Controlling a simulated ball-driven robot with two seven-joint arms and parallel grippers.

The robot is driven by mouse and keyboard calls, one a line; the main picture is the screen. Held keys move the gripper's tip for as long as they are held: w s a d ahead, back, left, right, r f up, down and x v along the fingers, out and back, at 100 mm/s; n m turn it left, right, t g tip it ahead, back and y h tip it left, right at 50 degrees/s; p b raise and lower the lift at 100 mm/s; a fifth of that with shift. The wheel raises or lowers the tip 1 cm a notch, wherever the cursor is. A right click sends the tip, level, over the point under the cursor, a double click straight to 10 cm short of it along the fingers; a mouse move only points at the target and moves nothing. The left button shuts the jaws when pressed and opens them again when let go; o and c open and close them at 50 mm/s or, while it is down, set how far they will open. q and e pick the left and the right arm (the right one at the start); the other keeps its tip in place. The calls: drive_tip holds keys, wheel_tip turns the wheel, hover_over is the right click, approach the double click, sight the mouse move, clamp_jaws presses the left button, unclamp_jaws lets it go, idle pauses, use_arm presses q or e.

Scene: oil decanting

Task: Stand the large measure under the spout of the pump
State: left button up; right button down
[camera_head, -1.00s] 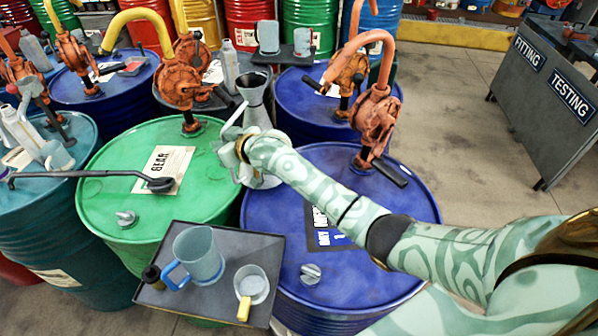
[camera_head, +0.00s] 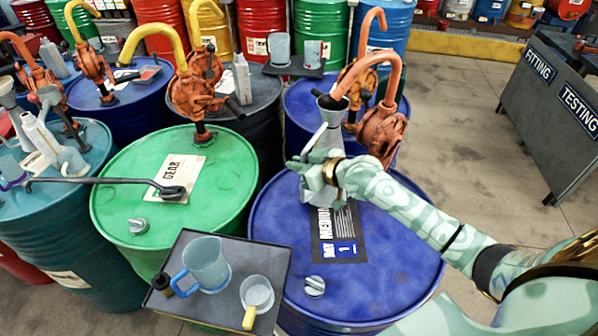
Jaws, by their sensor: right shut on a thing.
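The large measure, a tall grey metal vessel (camera_head: 332,135) with a narrow neck, dark mouth and wider base, is upright at the back of the blue drum (camera_head: 275,230). My right gripper (camera_head: 308,170) is shut on it, low on its side, and hides part of its body. The orange pump (camera_head: 382,132) stands on the same drum, just right of the measure. The end of its curved spout (camera_head: 340,90) shows right at the measure's mouth. I cannot tell whether the measure's base touches the drum top. My left gripper is not in view.
A dark tray (camera_head: 268,250) in front holds a jug with a blue handle (camera_head: 205,262) and a small cup with a yellow handle (camera_head: 257,292). A green drum (camera_head: 225,175) with a dark long-handled tool (camera_head: 110,181) is at left. The blue drum's front is mostly clear.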

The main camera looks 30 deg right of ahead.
drive_tip(key=shift+f+b, duration=0.35)
drive_tip(key=shift+f, duration=1.25)
drive_tip(key=c, duration=1.5)
unclamp_jaws()
drive_tip(key=shift+f, duration=0.15)
drive_tip(key=p+v, duration=0.2)
drive_tip(key=v, duration=1)
drive_tip(key=shift+a+r, duration=0.1)
drive_tip(key=shift+r, duration=0.1)
